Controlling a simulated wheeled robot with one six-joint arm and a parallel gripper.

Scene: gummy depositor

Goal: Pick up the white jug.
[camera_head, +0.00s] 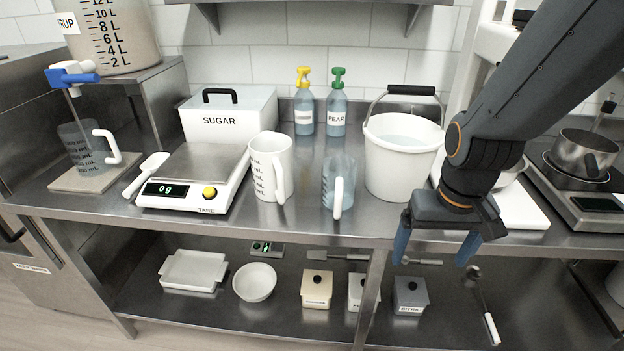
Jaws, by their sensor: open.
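The white jug (271,170) stands upright on the steel counter, just right of the scale. It has dark measuring marks on its left side, and its handle faces the front. My gripper (434,250) is at the right, over the counter's front edge, with its two blue fingers pointing down and spread apart. Nothing is between the fingers. The gripper is well to the right of the white jug, with a clear jug and a bucket between them in the picture.
The scale (191,181) reads 0 g, left of the jug. A clear jug (331,185) with a white handle stands close on its right. A white bucket (403,160) stands farther right. A sugar box (229,115) and two pump bottles stand behind. The lower shelf (200,317) holds small containers.

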